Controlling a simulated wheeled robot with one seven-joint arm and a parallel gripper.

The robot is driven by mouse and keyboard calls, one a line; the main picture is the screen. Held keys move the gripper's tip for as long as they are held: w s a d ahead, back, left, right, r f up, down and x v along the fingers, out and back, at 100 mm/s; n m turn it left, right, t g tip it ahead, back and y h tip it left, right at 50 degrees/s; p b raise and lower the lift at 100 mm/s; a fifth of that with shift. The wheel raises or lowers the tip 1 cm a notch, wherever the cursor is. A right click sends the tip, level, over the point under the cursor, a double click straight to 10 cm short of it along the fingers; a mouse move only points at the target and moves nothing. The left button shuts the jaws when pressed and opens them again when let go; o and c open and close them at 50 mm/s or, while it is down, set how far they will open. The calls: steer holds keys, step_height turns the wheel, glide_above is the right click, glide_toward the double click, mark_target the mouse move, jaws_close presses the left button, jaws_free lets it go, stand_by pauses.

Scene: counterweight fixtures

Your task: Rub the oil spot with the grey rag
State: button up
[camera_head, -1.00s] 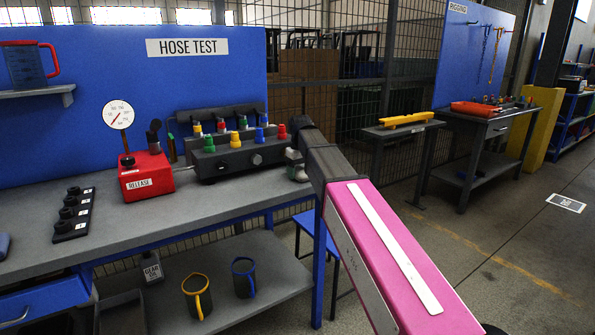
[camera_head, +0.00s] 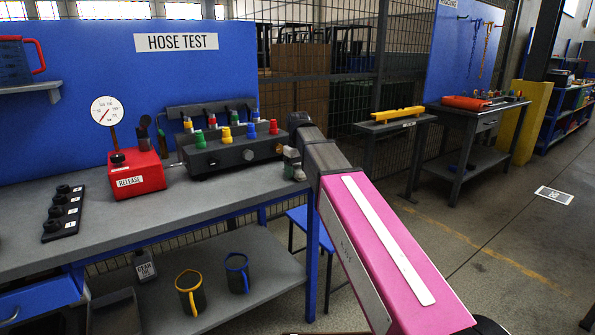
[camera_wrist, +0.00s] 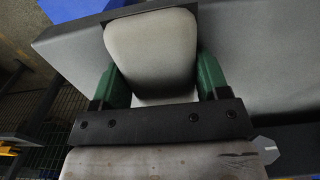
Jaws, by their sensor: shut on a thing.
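My gripper (camera_wrist: 160,80) has green fingers on both sides of a pale grey, rounded piece, which looks like the grey rag (camera_wrist: 150,45), and is shut on it. In the head view my gripper (camera_head: 293,163) is small and partly hidden behind my arm, at the right end of the hose test bench (camera_head: 225,190). The wrist view shows the grey bench top (camera_wrist: 255,60) behind the rag. Whether the rag touches the bench cannot be told. I see no oil spot in either view.
On the bench stand a red release box (camera_head: 137,174) with a gauge, a dark valve block (camera_head: 230,155) with coloured caps close to my gripper, and a black strip of knobs (camera_head: 64,212). Yellow (camera_head: 190,293) and blue-rimmed (camera_head: 237,273) jugs stand on the lower shelf. The bench front is clear.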

steer(key=shift+r, duration=2.95)
steer(key=shift+w+r, duration=0.1)
steer(key=shift+r, duration=1.45)
